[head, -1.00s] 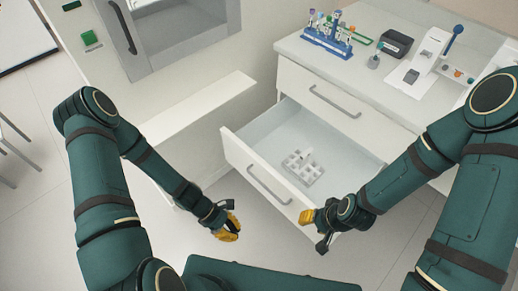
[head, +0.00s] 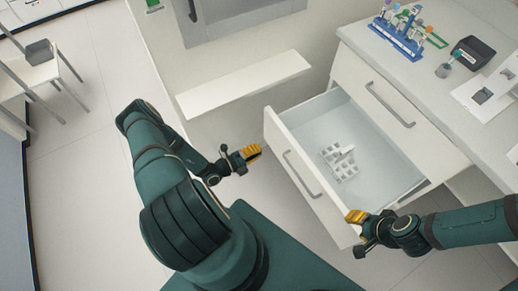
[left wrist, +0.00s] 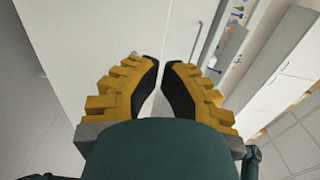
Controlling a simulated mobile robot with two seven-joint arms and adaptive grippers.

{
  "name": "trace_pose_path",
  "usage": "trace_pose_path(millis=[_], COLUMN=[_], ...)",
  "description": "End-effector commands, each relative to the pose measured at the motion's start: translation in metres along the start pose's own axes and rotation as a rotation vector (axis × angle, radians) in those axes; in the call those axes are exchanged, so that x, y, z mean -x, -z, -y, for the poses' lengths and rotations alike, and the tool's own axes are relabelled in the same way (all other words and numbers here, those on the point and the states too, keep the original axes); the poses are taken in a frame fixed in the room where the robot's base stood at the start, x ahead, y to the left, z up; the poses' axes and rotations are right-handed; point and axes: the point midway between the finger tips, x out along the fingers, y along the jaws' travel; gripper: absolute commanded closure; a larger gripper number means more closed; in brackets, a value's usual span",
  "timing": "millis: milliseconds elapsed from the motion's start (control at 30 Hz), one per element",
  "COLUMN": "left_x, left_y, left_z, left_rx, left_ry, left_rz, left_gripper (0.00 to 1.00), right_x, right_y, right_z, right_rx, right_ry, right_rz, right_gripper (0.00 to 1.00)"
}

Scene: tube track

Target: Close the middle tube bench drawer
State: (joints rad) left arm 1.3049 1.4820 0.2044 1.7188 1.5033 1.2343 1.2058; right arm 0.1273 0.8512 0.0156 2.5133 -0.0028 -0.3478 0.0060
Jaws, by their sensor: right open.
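The open white drawer (head: 290,150) of the tube bench sticks out below a shut drawer (head: 384,95). Its front has a grey bar handle (head: 303,175). A white tube rack (head: 340,167) lies on its floor. My right gripper (head: 356,216) is open at the near right end of the drawer front; I cannot tell whether it touches. My left gripper (head: 252,153) is left of the drawer front, apart from it. In the left wrist view its yellow fingers (left wrist: 160,75) stand apart with nothing between them.
The bench top (head: 372,52) holds a blue tube rack (head: 399,38) and a black box (head: 474,52). A white ledge (head: 245,85) juts from the cabinet behind the drawer. A chair (head: 42,72) stands far left.

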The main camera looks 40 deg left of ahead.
Motion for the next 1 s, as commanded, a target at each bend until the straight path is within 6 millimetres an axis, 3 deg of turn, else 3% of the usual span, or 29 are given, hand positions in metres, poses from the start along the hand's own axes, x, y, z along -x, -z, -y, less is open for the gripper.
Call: trace_pose_path(millis=[300, 500, 700, 1000], left_x=[-0.065, -0.094, -0.107, -0.109], left_y=[0.001, 0.001, 0.001, 0.001], left_z=[-0.001, 0.0, 0.0, 0.0], left_rx=[-0.003, -0.004, -0.004, -0.003], left_ry=[0.001, 0.0, -0.001, -0.001], left_rz=[-0.005, -0.005, -0.004, -0.004], left_gripper=[1.0, 1.0, 1.0, 1.0], right_x=[-0.005, -0.007, -0.008, -0.008], right_y=[0.001, 0.001, 0.001, 0.001], right_z=[-0.002, -0.003, -0.003, -0.003], right_rx=[0.0, 0.001, 0.001, 0.001], right_ry=[0.0, 0.0, 0.0, 0.0], right_rz=[-0.003, -0.004, -0.005, -0.005], right_gripper=[0.56, 0.56, 0.56, 0.56])
